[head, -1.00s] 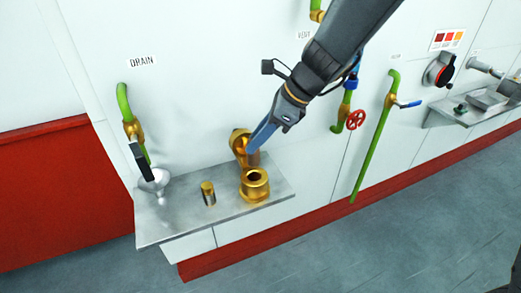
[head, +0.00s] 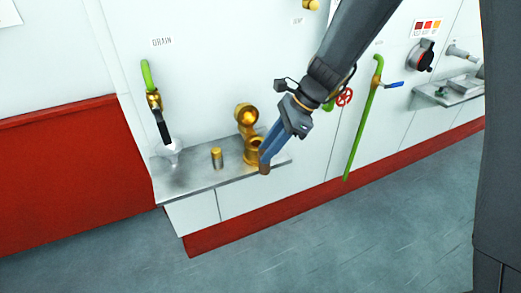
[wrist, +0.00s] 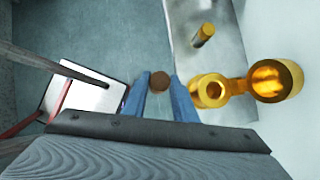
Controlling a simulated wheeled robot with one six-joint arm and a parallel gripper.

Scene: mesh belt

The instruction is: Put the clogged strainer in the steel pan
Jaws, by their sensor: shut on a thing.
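My gripper (head: 266,158) is shut on the clogged strainer (head: 264,168), a small brown cylinder. In the wrist view the strainer (wrist: 159,81) shows end-on as a brown disc between the blue fingers. It is clear of the brass strainer body (head: 246,120), whose round open mouth shows to the right of the fingers in the wrist view (wrist: 211,90). A pale grey flat-bottomed tray, seemingly the steel pan (wrist: 92,94), sits in a red frame at left in the wrist view. It is out of the head view.
A steel shelf (head: 185,184) on the wall carries the brass body, a brass-topped cap (head: 217,158) and a funnel (head: 170,152) under the drain pipe. A green pipe (head: 362,120) with a blue lever stands to the right. Open floor (head: 330,240) lies in front.

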